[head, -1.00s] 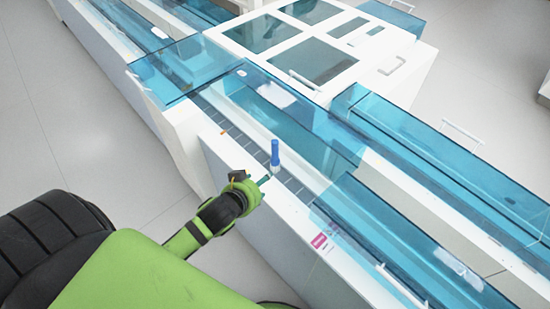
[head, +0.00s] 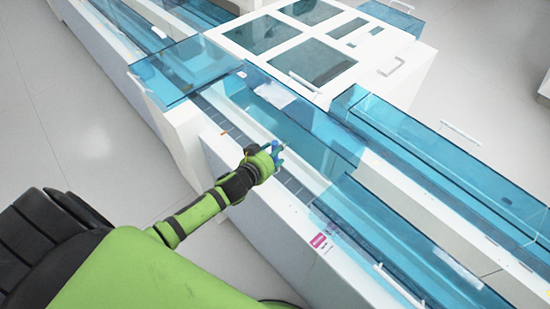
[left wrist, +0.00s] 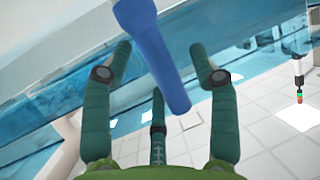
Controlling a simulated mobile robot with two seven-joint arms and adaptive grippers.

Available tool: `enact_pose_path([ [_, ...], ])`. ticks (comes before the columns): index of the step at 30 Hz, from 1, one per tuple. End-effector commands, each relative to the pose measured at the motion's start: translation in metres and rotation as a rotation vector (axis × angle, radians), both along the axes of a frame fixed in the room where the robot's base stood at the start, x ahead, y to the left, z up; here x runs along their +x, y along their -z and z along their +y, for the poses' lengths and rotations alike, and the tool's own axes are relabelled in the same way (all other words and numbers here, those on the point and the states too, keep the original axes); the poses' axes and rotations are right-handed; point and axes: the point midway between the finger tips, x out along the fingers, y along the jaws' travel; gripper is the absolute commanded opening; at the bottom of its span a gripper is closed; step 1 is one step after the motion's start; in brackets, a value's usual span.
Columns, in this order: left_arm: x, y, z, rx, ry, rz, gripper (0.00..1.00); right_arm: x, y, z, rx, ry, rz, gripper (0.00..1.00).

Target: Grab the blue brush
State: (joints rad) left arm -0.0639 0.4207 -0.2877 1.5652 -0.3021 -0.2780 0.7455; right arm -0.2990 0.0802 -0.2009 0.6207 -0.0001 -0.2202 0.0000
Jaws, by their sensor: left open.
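The blue brush (head: 275,146) stands in the open gap of the track in the head view, mostly hidden by my left gripper. In the left wrist view the brush (left wrist: 153,55) is large and close, slanting between the fingers. My left gripper (head: 277,150) is at the brush, its fingers around it. In the left wrist view the gripper (left wrist: 160,62) is open, with green fingers on both sides and a shorter one in the lower middle; I see gaps between the side fingers and the brush. My right gripper is not in view.
The white track wall (head: 262,222) runs beneath my left forearm. Clear blue covers (head: 305,130) lie behind the gripper, and another blue cover (head: 385,235) lies to its right. A white cabinet with dark windows (head: 312,60) stands behind.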

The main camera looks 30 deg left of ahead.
Motion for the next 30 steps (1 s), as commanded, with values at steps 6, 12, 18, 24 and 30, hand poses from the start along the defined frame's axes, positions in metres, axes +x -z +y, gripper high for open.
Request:
enact_pose_path([
  [6, 0.006, 0.003, -0.001, 0.0, 0.002, 0.0, 0.6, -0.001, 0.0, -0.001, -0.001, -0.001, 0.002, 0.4],
  [12, 0.006, 0.003, -0.001, 0.0, 0.001, 0.0, 0.24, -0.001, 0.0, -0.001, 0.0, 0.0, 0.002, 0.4],
  [18, 0.005, 0.003, -0.001, 0.0, 0.001, 0.0, 0.0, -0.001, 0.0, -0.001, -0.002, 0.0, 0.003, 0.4],
  [24, 0.006, 0.002, -0.001, 0.0, 0.001, 0.0, 0.0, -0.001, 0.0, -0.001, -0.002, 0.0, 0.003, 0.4],
  [30, 0.006, -0.009, -0.001, 0.0, 0.001, -0.003, 0.0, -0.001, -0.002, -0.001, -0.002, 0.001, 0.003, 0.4],
])
